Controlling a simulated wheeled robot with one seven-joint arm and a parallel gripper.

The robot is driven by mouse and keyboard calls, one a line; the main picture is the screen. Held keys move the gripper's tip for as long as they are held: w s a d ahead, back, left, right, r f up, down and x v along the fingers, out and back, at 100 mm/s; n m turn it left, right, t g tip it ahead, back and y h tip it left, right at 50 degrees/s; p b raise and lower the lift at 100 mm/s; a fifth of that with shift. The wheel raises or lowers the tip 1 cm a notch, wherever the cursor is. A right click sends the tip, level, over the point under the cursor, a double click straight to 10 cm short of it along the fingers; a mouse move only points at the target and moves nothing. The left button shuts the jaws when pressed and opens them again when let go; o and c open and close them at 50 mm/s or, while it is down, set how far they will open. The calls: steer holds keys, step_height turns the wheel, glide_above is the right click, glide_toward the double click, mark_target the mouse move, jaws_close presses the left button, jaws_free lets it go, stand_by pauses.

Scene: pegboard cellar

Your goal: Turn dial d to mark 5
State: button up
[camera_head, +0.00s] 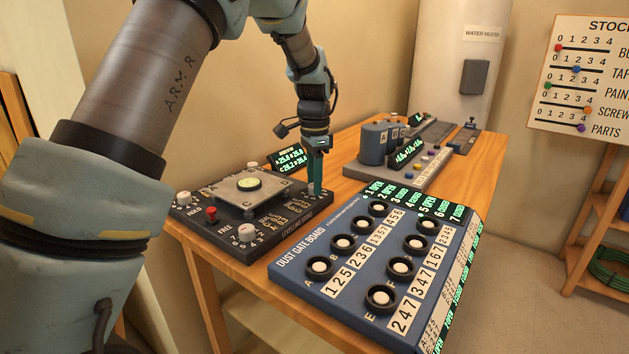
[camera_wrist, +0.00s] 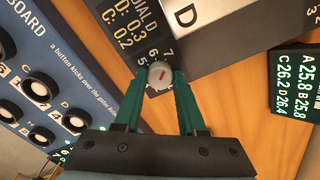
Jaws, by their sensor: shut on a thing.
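Dial d (camera_wrist: 160,74) is a small pale round knob with a short red line on its top. It sits at the right corner of the dark levelling stand (camera_head: 262,246). My gripper (camera_wrist: 160,80) points down with its two green fingers closed on either side of the dial. In the head view my gripper (camera_head: 315,188) stands over that corner and mostly hides the dial. Marks 5, 6 and 7 show beside the dial in the wrist view; other marks are hidden. I cannot tell which mark the red line points to.
The stand's grey plate (camera_head: 270,193) carries a round yellow-green level (camera_head: 248,183). Other white dials (camera_head: 246,232) and a red button (camera_head: 211,212) are on the stand. The blue dust gate board (camera_head: 345,270) lies close on the right; a grey console (camera_head: 400,178) is behind.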

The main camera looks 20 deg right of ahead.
jaws_close()
steer(key=shift+n, duration=0.3)
steer(key=n+p, duration=0.1)
steer(key=n, duration=0.1)
steer(key=shift+r+n+p, duration=0.1)
steer(key=shift+n+p, duration=0.2)
steer(key=n+p, duration=0.1)
steer(key=n, duration=0.3)
steer(key=shift+n+p, duration=0.3)
steer(key=n+p, duration=0.1)
steer(key=n, duration=0.3)
steer(key=shift+n+p, duration=0.65)
steer(key=shift+n, duration=1.45)
